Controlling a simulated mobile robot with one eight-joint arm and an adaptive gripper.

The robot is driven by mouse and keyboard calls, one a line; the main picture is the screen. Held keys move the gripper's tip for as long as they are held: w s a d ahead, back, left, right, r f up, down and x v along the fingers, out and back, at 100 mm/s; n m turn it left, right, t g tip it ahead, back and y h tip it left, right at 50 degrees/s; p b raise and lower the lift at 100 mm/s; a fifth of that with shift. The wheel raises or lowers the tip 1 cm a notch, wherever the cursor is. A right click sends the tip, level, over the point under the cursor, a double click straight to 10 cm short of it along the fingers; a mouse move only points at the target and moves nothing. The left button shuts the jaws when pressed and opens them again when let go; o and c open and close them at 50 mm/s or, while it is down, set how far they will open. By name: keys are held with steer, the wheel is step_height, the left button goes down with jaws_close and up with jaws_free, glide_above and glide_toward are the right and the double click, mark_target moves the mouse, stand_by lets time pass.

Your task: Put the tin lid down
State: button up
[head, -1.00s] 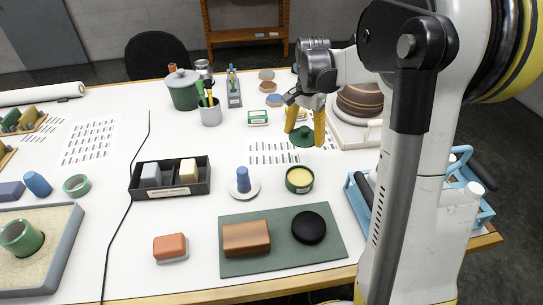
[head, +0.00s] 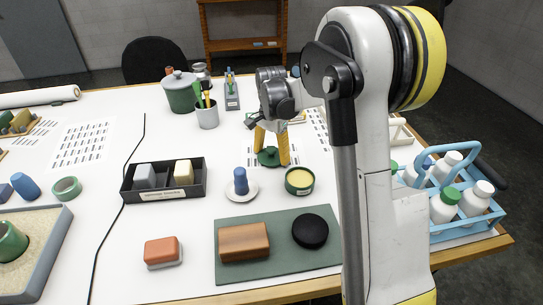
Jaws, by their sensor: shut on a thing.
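My gripper (head: 270,150) has its yellow fingers pointing down and is shut on the dark green tin lid (head: 268,157). The lid is at or just above the white table, over the printed sheet; I cannot tell whether it touches. The open green tin (head: 299,181) with pale yellow contents stands nearer, to the right of and below the lid in the picture. The lid is apart from the tin.
A blue peg on a white saucer (head: 251,193) stands left of the tin. A green mat (head: 290,268) bears a brown block and a black disc. A dark tray (head: 128,190) lies left. A blue bottle carrier (head: 425,164) is right. A pen cup (head: 208,117) stands behind.

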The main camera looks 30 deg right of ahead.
mark_target(271, 149)
steer(key=shift+f, duration=0.1)
steer(key=o, duration=1)
step_height(271, 149, up, 12)
steer(key=p, duration=0.3)
steer(key=shift+s+p, duration=0.1)
steer(key=shift+p, duration=0.25)
steer(key=s+a+r+n+t, duration=0.2)
steer(key=s+a+r+n, duration=0.15)
steer(key=s+r, duration=0.3)
steer(key=s+a+f+n+t, duration=0.1)
steer(key=s+a+n, duration=0.1)
steer(key=s, duration=0.4)
steer(key=s+a+f+n+t, duration=0.1)
steer(key=s+a+n+t, duration=0.1)
steer(key=s, duration=0.4)
steer(key=s+a+f+n+t, duration=0.1)
steer(key=s+a+n+t, duration=0.1)
steer(key=s+a+n, duration=0.1)
steer(key=shift+s+a+n, duration=0.2)
steer(key=shift+s+n, duration=0.25)
steer(key=shift+s, duration=0.25)
steer(key=shift+s+a+n, duration=0.15)
steer(key=shift+s+n, duration=0.25)
steer(key=shift+s, duration=0.3)
